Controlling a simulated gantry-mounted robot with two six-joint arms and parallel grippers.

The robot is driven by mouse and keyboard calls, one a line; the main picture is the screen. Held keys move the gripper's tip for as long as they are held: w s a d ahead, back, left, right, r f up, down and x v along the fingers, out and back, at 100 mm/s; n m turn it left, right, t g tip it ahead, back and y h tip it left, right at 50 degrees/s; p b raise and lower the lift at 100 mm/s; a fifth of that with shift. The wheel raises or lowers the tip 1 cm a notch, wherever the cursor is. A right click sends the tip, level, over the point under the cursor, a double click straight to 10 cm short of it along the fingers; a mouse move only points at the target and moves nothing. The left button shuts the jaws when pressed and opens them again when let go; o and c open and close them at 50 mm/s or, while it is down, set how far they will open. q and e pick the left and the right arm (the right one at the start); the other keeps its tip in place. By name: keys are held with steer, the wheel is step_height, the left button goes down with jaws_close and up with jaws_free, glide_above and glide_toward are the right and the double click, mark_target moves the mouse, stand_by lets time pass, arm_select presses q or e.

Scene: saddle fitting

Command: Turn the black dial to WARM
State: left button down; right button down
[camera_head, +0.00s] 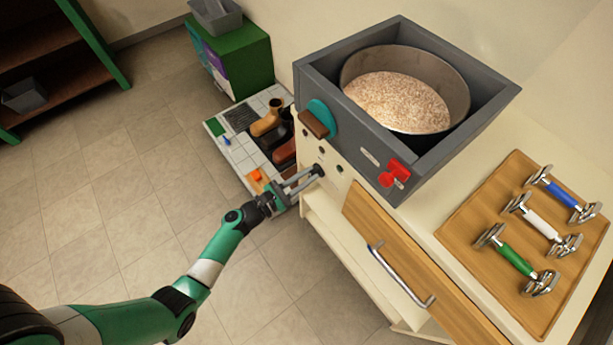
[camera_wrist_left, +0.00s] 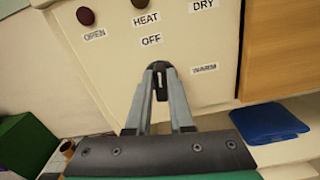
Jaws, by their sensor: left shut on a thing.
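The black dial (camera_head: 319,170) sits on the cream front panel below the grey box. My left gripper (camera_head: 312,176) is shut on it, with one finger on either side. In the left wrist view the dial (camera_wrist_left: 159,70) shows as a dark rounded top between the fingertips of my left gripper (camera_wrist_left: 159,78). The OFF label (camera_wrist_left: 151,40) is just above the dial, and the WARM label (camera_wrist_left: 204,69) is to its right. Which way the dial points I cannot tell, as the fingers cover much of it. My right gripper is in neither view.
The panel also carries an OPEN label (camera_wrist_left: 95,34) under a dark red button (camera_wrist_left: 86,16), and HEAT and DRY labels. A wooden door (camera_head: 410,255) with a metal handle is right of the dial. Above is the grey box (camera_head: 455,130) with a grain-filled pan. Boots stand on a tray behind my gripper.

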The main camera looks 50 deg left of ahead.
arm_select(q)
steer(key=m+b, duration=0.1)
steer(key=m, duration=0.1)
steer(key=m+b, duration=0.2)
steer(key=m, duration=0.1)
steer(key=m+b, duration=0.2)
steer(key=m, duration=0.1)
steer(key=shift+d+f, duration=0.35)
steer(key=shift+f, duration=0.05)
steer(key=m+b, duration=0.2)
steer(key=m, duration=0.1)
steer(key=m+b, duration=0.1)
steer(key=m, duration=0.1)
steer(key=shift+d+f, duration=0.15)
steer(key=shift+f, duration=0.1)
steer(key=shift+m+b, duration=0.85)
steer(key=shift+m, duration=0.75)
steer(key=c, duration=0.8)
jaws_free()
steer(key=shift+s, duration=0.1)
